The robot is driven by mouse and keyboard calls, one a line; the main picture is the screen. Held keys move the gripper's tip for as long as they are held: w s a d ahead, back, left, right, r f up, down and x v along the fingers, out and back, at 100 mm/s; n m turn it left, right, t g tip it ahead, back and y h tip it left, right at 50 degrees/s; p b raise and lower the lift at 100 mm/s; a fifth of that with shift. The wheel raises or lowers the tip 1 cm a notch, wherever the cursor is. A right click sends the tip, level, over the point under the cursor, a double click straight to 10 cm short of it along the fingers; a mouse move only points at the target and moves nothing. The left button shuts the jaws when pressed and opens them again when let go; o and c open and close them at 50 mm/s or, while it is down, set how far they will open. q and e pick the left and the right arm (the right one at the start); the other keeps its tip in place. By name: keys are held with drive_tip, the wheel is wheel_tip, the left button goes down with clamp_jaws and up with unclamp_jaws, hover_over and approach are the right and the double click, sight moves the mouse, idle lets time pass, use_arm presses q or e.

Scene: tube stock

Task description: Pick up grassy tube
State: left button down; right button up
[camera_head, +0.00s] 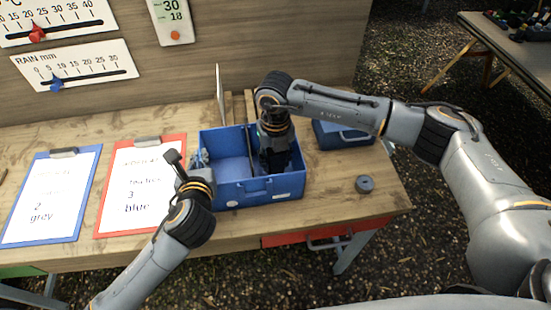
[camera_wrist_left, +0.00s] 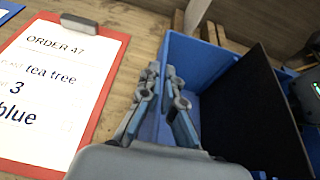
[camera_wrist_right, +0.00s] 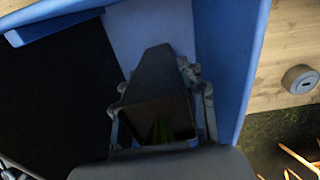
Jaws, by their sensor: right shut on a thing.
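A dark, square-mouthed tube (camera_wrist_right: 150,85) with green growth (camera_wrist_right: 161,130) inside stands between the fingers of my right gripper (camera_wrist_right: 160,100), which is shut on it. In the head view my right gripper (camera_head: 274,160) reaches down into the right compartment of the blue box (camera_head: 235,196), and its fingertips and the tube are mostly hidden there. My left gripper (camera_head: 174,160) is beside the box's left side.
A dark divider (camera_wrist_left: 258,110) splits the box. A red clipboard (camera_head: 108,230) and a blue clipboard (camera_head: 18,242) lie to the left. A closed blue case (camera_head: 345,136) and a small grey round object (camera_head: 364,184) are to the right. A wooden wall (camera_head: 230,40) stands behind.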

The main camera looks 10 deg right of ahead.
drive_tip(key=shift+r, duration=0.1)
wheel_tip(320, 180, up, 10)
drive_tip(key=shift+f, duration=0.1)
idle(0.3)
use_arm(q)
drive_tip(key=c, duration=1.4)
unclamp_jaws()
drive_tip(key=shift+c, duration=0.2)
drive_tip(key=shift+s, duration=0.1)
drive_tip(key=v, duration=1.1)
drive_tip(key=shift+s+r, duration=0.25)
drive_tip(key=shift+s, duration=0.1)
